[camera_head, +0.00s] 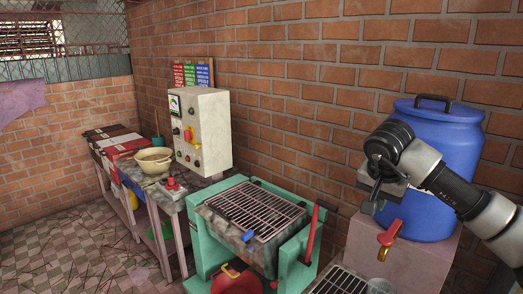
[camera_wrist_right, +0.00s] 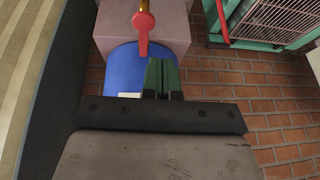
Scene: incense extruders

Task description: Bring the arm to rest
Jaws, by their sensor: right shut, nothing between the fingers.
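My right gripper (camera_head: 375,203) is in front of the blue barrel (camera_head: 440,135) in the head view, its arm coming in from the right. Its fingers (camera_wrist_right: 162,78) are shut and empty in the right wrist view. The red tap handle (camera_head: 389,233) is below the gripper and apart from it. It also shows in the right wrist view, beyond the fingertips and a little to the left. My left gripper is in neither view.
A green machine with a metal grate (camera_head: 252,208) stands left of the gripper. A pink block (camera_head: 415,262) supports the barrel. A bench with a control box (camera_head: 200,130) and a bowl (camera_head: 153,159) is farther left. A brick wall runs behind.

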